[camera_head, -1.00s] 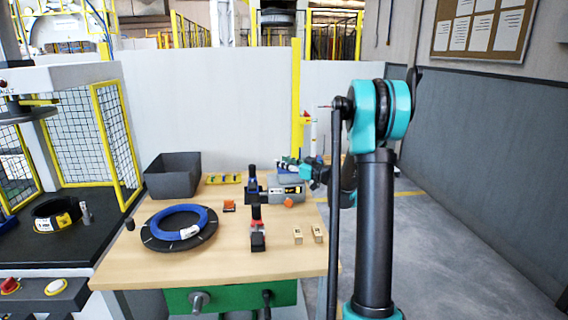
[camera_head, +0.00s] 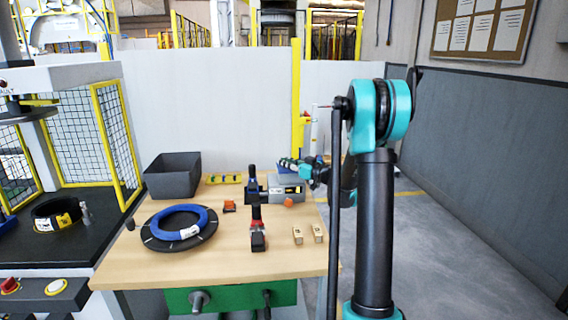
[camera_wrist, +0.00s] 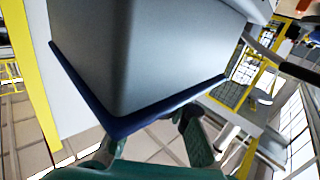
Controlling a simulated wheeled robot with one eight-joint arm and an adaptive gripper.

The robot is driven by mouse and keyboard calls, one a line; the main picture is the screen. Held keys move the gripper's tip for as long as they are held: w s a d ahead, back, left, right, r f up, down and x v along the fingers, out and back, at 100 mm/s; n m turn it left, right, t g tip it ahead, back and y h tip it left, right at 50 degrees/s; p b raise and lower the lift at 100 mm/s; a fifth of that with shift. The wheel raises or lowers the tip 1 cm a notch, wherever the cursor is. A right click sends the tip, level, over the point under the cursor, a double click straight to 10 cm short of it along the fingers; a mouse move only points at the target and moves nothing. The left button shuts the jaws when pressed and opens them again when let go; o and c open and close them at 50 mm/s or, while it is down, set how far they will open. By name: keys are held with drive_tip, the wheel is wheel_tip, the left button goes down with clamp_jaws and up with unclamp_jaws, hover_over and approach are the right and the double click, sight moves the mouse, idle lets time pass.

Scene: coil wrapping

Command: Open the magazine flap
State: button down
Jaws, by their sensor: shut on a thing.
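The magazine is a grey box (camera_head: 286,185) at the back right of the wooden table, beside a dark upright tool. In the wrist view its grey body (camera_wrist: 150,55) fills the upper middle. A dark blue flap (camera_wrist: 125,124) runs along the near edges of the box. My gripper (camera_wrist: 155,140) is at this flap and shut on it; the exact contact is partly hidden. In the head view my gripper (camera_head: 290,164) is just above and behind the magazine, with a small blue patch (camera_head: 315,162) beside it.
On the table (camera_head: 200,264) are a blue coil (camera_head: 180,218) on a black disc, a dark bin (camera_head: 172,175), a red and black tool (camera_head: 257,228), orange pieces and two small wooden blocks (camera_head: 298,236). A yellow post (camera_head: 296,95) stands behind.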

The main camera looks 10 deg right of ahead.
drive_tip(key=shift+r, duration=0.1)
drive_tip(key=shift+w+r+m+g+h, duration=0.35)
drive_tip(key=shift+r+m+g+h, duration=0.25)
drive_tip(key=shift+m+g, duration=0.2)
drive_tip(key=shift+w+r+m+g+h, duration=0.4)
drive_tip(key=shift+w+r+m+g, duration=0.2)
drive_tip(key=shift+m+g, duration=0.2)
drive_tip(key=w+m+g, duration=0.1)
drive_tip(key=w+r+m+g+h, duration=0.1)
drive_tip(key=g, duration=0.1)
drive_tip(key=shift+w, duration=0.25)
drive_tip(key=shift+w+f+m+g+h, duration=0.2)
drive_tip(key=shift+w+m+g, duration=0.95)
drive_tip(key=shift+g, duration=0.65)
drive_tip(key=shift+w+f+m+g+h, duration=0.2)
drive_tip(key=shift+w+m+g, duration=0.75)
drive_tip(key=shift+w+g, duration=0.65)
drive_tip(key=shift+s+g, duration=0.2)
drive_tip(key=shift+g, duration=0.1)
